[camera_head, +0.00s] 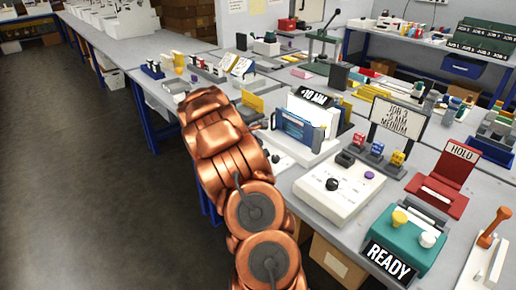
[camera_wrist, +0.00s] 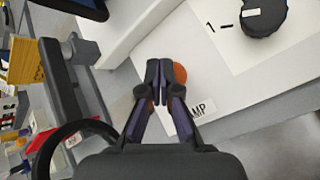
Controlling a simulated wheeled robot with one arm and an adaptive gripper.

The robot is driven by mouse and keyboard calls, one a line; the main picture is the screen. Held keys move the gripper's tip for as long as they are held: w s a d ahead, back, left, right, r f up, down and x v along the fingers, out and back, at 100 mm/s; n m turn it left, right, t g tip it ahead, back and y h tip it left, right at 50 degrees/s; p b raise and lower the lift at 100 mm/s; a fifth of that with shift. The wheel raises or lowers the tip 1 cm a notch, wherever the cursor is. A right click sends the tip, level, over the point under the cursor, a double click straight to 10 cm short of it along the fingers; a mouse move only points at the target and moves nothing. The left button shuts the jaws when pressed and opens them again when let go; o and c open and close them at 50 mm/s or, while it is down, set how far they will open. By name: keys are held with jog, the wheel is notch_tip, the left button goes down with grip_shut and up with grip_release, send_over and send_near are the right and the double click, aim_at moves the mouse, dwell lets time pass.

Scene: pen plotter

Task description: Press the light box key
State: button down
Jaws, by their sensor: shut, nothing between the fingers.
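In the wrist view, my gripper (camera_wrist: 158,75) is shut and empty, its fingertips over a round orange key (camera_wrist: 180,73) on a white panel. The fingers cover part of the key; I cannot tell whether they touch it. A label ending in "AMP" (camera_wrist: 203,108) lies beside the key, partly hidden by a finger. A black knob (camera_wrist: 263,17) with a "1" mark sits on the same panel. In the head view, the white light box (camera_head: 304,151) stands just right of my copper arm, with a blue-framed plate on its front. My arm hides the gripper and key there.
A white control box (camera_head: 325,205) with a black knob and purple button stands to the right. A green "READY" unit (camera_head: 410,232) and red "HOLD" stand (camera_head: 447,178) are farther right. A dark post (camera_wrist: 64,85) rises near my gripper. Open floor (camera_head: 85,190) lies left.

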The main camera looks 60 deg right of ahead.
jog(key=shift+f, duration=0.1)
dwell(0.4)
jog(key=shift+f+b, duration=0.35)
dwell(0.3)
jog(key=shift+r, duration=0.4)
jog(key=shift+r+p, duration=2.15)
jog(key=shift+r, duration=0.85)
